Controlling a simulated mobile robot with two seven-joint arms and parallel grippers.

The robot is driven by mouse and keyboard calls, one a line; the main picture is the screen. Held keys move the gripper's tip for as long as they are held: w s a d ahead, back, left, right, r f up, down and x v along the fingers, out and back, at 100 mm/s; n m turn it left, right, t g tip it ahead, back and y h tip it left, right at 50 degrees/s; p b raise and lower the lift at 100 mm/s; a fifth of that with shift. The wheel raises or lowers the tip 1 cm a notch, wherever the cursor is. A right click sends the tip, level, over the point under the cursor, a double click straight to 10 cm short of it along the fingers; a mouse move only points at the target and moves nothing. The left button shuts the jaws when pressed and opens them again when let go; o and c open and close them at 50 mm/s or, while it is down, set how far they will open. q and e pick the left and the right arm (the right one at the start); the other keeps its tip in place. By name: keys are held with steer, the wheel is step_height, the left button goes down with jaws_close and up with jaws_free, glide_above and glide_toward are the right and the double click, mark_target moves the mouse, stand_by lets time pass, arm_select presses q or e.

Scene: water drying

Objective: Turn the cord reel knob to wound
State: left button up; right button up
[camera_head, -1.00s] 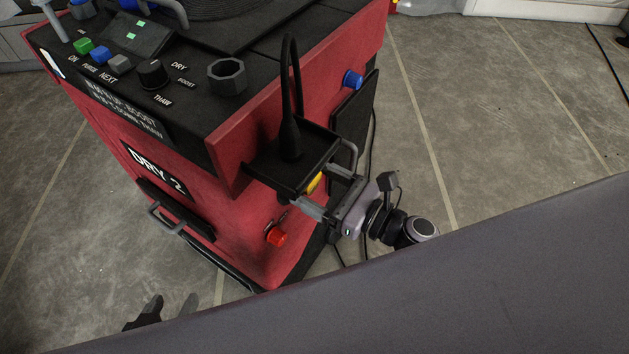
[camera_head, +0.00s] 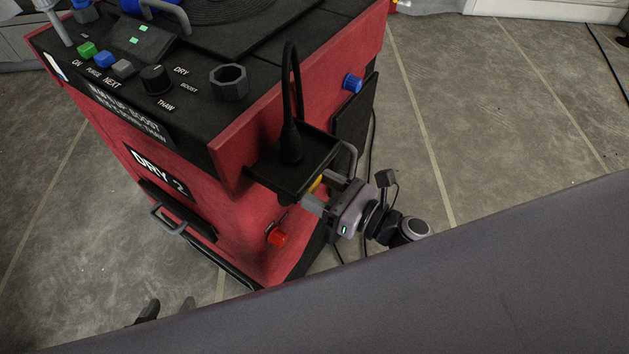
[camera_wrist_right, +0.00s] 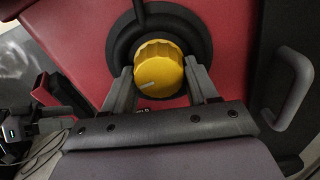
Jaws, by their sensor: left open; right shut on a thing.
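The yellow ribbed cord reel knob (camera_wrist_right: 158,70) sits on a round black mount on the machine's red side. Its white pointer line points left and slightly down in the right wrist view. My right gripper (camera_wrist_right: 160,80) is shut on the knob, one finger on each side. A marking below the knob is mostly hidden by the gripper. In the head view only a sliver of the knob (camera_head: 316,184) shows under the black shelf. My left gripper (camera_head: 168,308) is open and empty at the lower left, low in front of the machine, mostly cut off by my body.
The red and black machine (camera_head: 228,235) has a black shelf (camera_head: 270,172) just above my right gripper, with an upright cable on it. A grey handle (camera_wrist_right: 292,90) stands right of the knob.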

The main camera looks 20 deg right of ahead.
mark_target(315, 188)
steer(key=o, duration=1)
steer(key=shift+c, duration=0.2)
arm_select(q)
steer(key=shift+s+f, duration=0.1)
steer(key=shift+f, duration=0.1)
steer(key=shift+d, duration=0.1)
arm_select(e)
steer(key=v, duration=0.5)
steer(key=shift+s+d, duration=0.2)
steer(key=shift+s, duration=0.1)
arm_select(q)
steer(key=shift+w+d+r, duration=0.1)
steer(key=shift+w+r, duration=0.1)
steer(key=shift+r, duration=0.05)
arm_select(e)
steer(key=shift+s+d, duration=0.45)
steer(key=shift+s, duration=0.1)
arm_select(q)
steer(key=shift+f, duration=0.15)
